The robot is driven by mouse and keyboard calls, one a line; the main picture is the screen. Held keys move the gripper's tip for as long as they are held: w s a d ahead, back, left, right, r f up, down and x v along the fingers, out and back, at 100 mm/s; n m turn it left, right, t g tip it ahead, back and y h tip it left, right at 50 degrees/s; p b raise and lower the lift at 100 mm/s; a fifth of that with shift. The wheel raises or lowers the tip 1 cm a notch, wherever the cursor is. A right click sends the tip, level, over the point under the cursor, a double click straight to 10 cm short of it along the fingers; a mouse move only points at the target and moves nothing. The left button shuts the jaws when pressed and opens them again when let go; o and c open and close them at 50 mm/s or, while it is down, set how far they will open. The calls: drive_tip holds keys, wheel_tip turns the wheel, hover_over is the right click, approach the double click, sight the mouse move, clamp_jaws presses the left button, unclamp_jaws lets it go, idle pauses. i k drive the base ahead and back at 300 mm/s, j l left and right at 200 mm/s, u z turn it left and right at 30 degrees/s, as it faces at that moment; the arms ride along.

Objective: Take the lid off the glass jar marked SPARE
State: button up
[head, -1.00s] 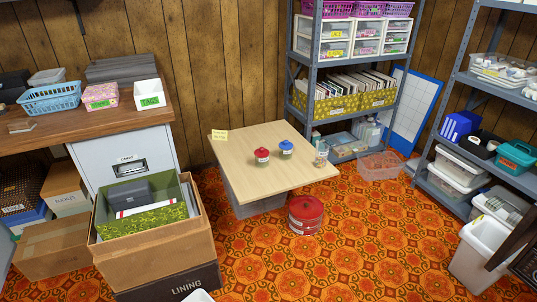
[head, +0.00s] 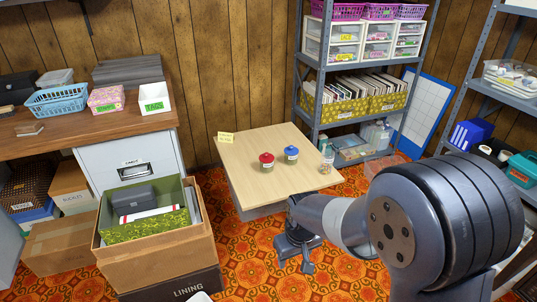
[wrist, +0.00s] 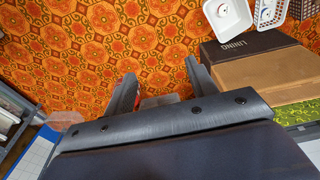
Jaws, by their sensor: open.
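A glass jar with a red lid (head: 267,161) and one with a blue lid (head: 291,153) stand upright on the low wooden table (head: 240,165). Both lids are on. A small clear container (head: 326,167) stands near the table's right corner. The labels are too small to read, so I cannot tell which is marked SPARE. My gripper (head: 300,258) is low over the floor in front of the table, apart from the jars. In the wrist view my gripper (wrist: 160,82) has its fingers spread, pointing over carpet; no jar can be made out there.
A cardboard box (head: 160,260) with a green patterned bin stands left of the table. A metal shelf (head: 318,60) stands behind it, another at the right. A yellow note (head: 226,138) lies at the table's back left corner. My arm covers the lower right.

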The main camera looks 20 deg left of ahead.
sight(266, 157)
drive_tip(key=i+j+u, duration=0.15)
drive_tip(key=i, duration=0.7)
drive_tip(key=i+j+u, duration=0.1)
drive_tip(key=i, duration=0.75)
drive_tip(key=i+j, duration=0.3)
drive_tip(key=j, duration=0.15)
drive_tip(key=j+u, duration=0.05)
